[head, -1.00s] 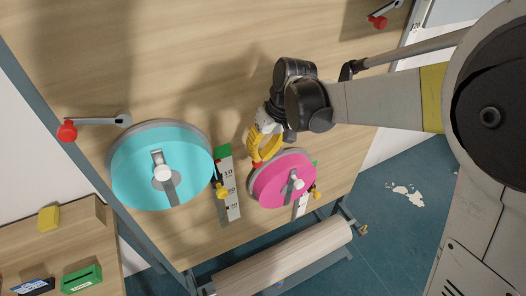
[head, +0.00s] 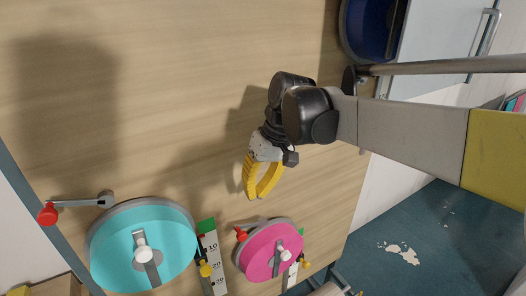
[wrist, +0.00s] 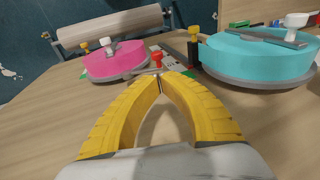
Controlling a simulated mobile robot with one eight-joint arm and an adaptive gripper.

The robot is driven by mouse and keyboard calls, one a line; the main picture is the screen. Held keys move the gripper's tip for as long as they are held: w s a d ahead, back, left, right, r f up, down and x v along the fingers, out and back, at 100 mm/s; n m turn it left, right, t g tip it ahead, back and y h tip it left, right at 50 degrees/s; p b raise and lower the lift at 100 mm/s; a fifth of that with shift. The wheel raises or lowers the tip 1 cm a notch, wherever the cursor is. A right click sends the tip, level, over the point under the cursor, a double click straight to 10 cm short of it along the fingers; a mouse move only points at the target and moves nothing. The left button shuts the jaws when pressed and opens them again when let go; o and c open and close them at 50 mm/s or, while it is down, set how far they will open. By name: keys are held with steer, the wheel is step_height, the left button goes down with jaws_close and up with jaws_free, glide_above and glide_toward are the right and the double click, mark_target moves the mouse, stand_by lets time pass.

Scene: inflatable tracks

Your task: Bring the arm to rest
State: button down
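My gripper (head: 262,190) has yellow fingers and is over bare wooden board, above the pink disc in the head view. In the wrist view its fingertips (wrist: 160,78) meet and nothing shows between them, so it is shut and empty. My arm (head: 400,135) reaches in from the right, its dark wrist joints bent. The fingers look apart from the pink disc (head: 268,252) and the turquoise disc (head: 165,225). The pink disc also shows in the wrist view (wrist: 115,62) at the left, the turquoise one (wrist: 250,62) at the right.
A red-knobbed lever (head: 80,203) is mounted at the left. A red knob (head: 241,234) sits beside the pink disc. A numbered scale (head: 213,262) stands between the discs. A dark blue round thing (head: 368,28) is at top right. The wooden board (head: 150,110) around my gripper is clear.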

steer(key=s+d+f+m+t+h+b, duration=0.1)
steer(key=s+d+f+m+t+b, duration=0.1)
steer(key=s+d+f+b, duration=0.3)
steer(key=s+d+f+m+t+h+b, duration=0.1)
steer(key=s+d+f+m+t+b, duration=0.1)
steer(key=d+f+b, duration=0.9)
steer(key=s+d+f+m+t+h+b, duration=0.1)
steer(key=s+d+f+b, duration=0.6)
steer(key=f+b, duration=0.8)
step_height(320, 180, down, 4)
steer(key=d+m+t, duration=0.1)
steer(key=t, duration=0.1)
steer(key=shift+s+f+m+t+b, duration=0.25)
steer(key=shift+s+m+t+b, duration=0.05)
steer(key=shift+b, duration=0.1)
